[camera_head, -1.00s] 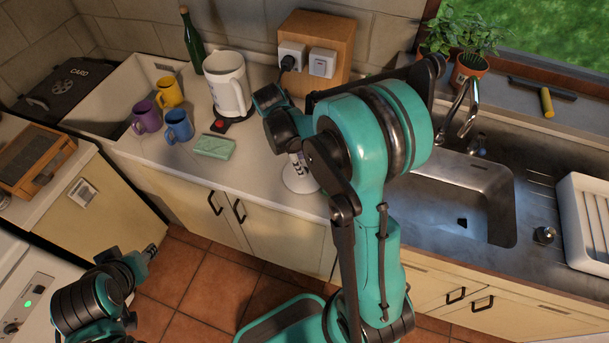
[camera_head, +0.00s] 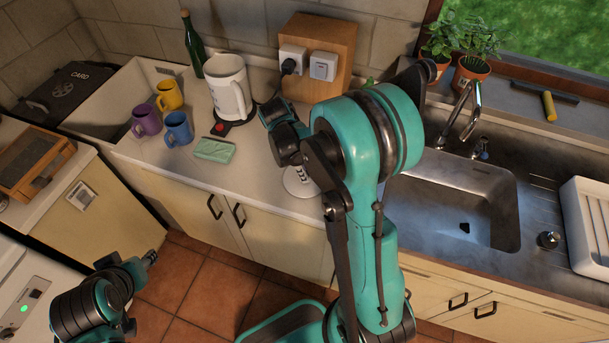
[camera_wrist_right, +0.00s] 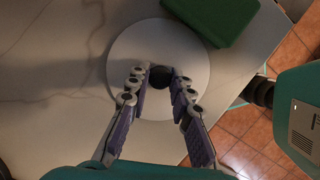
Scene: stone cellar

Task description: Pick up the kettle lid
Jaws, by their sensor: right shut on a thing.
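The kettle lid is a white disc with a dark knob. In the wrist view the lid (camera_wrist_right: 190,52) lies below my right gripper (camera_wrist_right: 163,78), whose two fingers are shut on the knob. In the head view the lid (camera_head: 300,187) shows near the counter's front edge, under my right gripper (camera_head: 296,172), partly hidden by it. I cannot tell whether the lid touches the counter. The white kettle (camera_head: 228,88) stands open-topped on its dark base, further back and left. My left gripper (camera_head: 150,256) is low at the left, over the floor, away from the counter.
A green sponge-like block (camera_head: 214,150) lies left of the lid. Yellow (camera_head: 169,95), purple (camera_head: 146,121) and blue (camera_head: 179,129) mugs stand further left. A green bottle (camera_head: 193,45) and a wooden socket box (camera_head: 318,50) stand behind. The sink (camera_head: 455,205) is at right.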

